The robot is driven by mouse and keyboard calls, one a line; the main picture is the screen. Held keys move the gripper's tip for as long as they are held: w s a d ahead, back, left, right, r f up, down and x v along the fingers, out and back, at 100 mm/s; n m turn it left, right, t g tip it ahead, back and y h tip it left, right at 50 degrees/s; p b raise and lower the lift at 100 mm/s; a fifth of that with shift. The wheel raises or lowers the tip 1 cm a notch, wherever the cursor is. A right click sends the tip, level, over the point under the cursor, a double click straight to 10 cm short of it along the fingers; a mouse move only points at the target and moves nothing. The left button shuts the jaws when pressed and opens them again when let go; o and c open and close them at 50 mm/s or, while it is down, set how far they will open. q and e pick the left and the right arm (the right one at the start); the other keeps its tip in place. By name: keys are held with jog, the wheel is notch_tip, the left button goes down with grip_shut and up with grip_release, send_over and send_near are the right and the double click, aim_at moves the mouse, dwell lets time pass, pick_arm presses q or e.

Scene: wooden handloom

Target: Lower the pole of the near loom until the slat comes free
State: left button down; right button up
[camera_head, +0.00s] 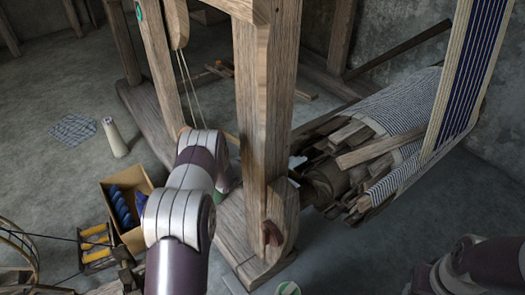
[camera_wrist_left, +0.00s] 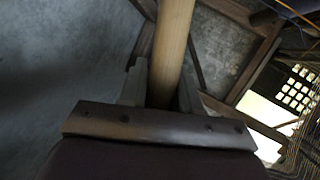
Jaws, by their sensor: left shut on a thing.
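A pale round wooden pole (camera_wrist_left: 174,45) runs up through the left wrist view. My left gripper (camera_wrist_left: 161,92) is shut on it, with one grey finger on each side. In the head view my left arm reaches to the near loom's thick upright post (camera_head: 265,110), and the gripper is hidden. Several wooden slats (camera_head: 380,147) lie on the striped cloth roll (camera_head: 400,108) at the right; I cannot tell which is the task's slat. My right arm shows at the lower right, with its gripper out of view.
A cardboard box (camera_head: 126,184) with blue yarn stands on the floor at the left. A cream cone (camera_head: 115,138) stands behind it, near a patterned cloth (camera_head: 73,129). A striped warp (camera_head: 468,75) rises at the right.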

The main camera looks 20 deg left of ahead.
pick_arm(q)
jog(key=c, duration=0.9)
grip_release()
jog(key=p+v, duration=0.7)
jog(key=v, duration=0.5)
jog(key=shift+s+a+r+p, duration=0.1)
jog(key=shift+s+r+p, duration=0.05)
jog(key=shift+s+p, duration=0.2)
